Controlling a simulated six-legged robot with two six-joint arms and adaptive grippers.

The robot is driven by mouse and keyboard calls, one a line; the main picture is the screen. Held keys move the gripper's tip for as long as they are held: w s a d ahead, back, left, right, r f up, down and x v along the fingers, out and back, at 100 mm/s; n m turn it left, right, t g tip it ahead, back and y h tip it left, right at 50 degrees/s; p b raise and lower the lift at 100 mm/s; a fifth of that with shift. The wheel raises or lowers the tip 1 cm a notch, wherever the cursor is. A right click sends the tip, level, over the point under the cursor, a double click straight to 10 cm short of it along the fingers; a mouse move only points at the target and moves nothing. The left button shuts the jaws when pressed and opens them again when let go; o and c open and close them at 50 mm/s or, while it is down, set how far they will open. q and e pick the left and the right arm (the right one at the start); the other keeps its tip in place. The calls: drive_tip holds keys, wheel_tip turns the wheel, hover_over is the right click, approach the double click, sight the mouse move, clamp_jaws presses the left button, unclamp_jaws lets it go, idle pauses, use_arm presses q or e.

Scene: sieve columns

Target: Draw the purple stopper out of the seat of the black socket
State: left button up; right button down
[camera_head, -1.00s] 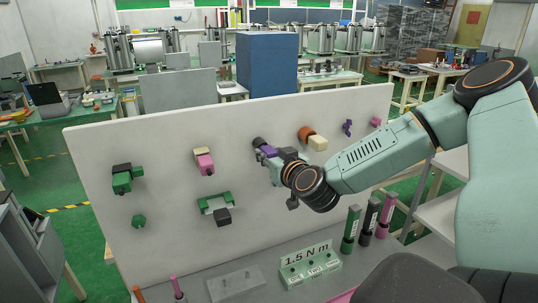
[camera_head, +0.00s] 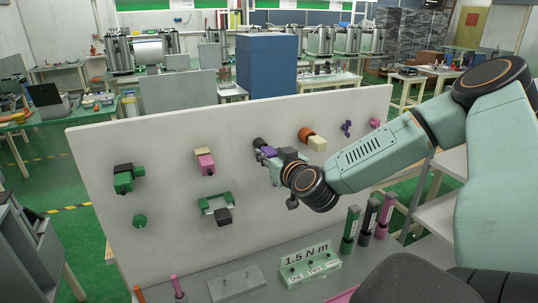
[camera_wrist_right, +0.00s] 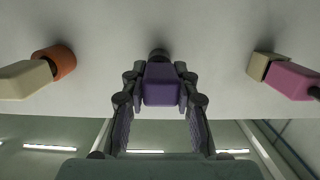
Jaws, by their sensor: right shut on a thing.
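The purple stopper (camera_wrist_right: 161,84) sits between the two fingers of my right gripper (camera_wrist_right: 160,98) in the right wrist view, and the fingers are shut on it. In the head view the stopper (camera_head: 268,151) shows as a small purple patch in front of my right gripper (camera_head: 277,160). The black socket (camera_head: 258,142) is on the white panel, just behind the stopper. In the right wrist view the socket (camera_wrist_right: 158,54) is mostly hidden behind the stopper, so I cannot tell how deep the stopper sits. My left gripper is not in view.
A green block marked 1.5 N m (camera_head: 310,268) stands on the shelf below.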

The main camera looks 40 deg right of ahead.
drive_tip(key=c, duration=1.2)
unclamp_jaws()
drive_tip(key=shift+d+f, duration=0.1)
drive_tip(key=shift+o, duration=1.2)
drive_tip(key=shift+s, duration=0.1)
